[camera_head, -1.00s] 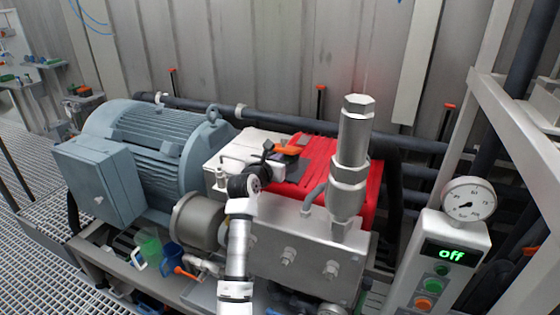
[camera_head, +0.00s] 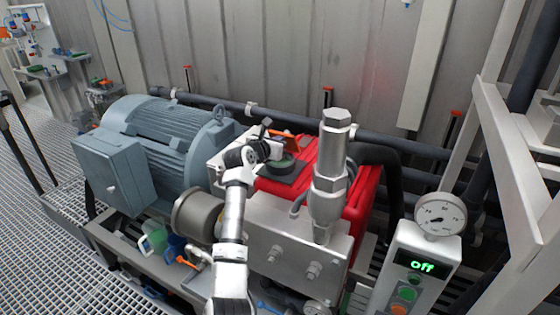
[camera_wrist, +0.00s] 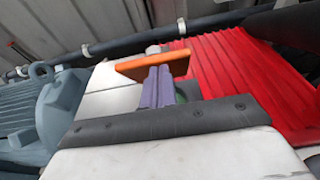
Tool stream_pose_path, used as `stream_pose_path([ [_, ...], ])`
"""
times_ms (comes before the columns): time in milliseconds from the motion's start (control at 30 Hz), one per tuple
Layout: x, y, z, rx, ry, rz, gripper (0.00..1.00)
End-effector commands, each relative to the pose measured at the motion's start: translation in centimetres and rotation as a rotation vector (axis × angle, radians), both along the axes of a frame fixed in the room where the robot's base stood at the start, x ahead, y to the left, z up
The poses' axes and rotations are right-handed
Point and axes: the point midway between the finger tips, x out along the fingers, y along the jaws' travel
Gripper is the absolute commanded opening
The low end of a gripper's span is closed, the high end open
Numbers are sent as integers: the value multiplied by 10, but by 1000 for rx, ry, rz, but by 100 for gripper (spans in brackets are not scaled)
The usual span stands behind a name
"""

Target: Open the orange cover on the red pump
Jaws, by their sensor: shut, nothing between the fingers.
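The orange cover (camera_head: 287,139) stands tilted up on top of the red pump (camera_head: 359,205). It also shows in the wrist view (camera_wrist: 140,65) as a raised plate. Below it, a green round part (camera_head: 284,164) is exposed on a dark flat pad (camera_head: 290,178). In the wrist view my gripper (camera_wrist: 158,86) has its purple fingers shut together, with nothing between them. They are right in front of the cover's near face and hide part of it and of the green part. Whether they touch the cover is unclear.
A grey motor (camera_head: 160,140) stands left of the pump. A tall metal valve (camera_head: 330,175) rises close to the right of my arm. Pipes run behind.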

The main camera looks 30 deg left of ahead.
Motion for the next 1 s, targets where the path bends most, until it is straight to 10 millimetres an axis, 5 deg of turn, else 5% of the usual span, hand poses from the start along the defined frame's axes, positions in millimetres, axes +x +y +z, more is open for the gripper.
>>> stream_pose_path([
  [300,22,0,23,1,0,-1,0],
  [1000,53,-2,32,1,0,-2,0],
])
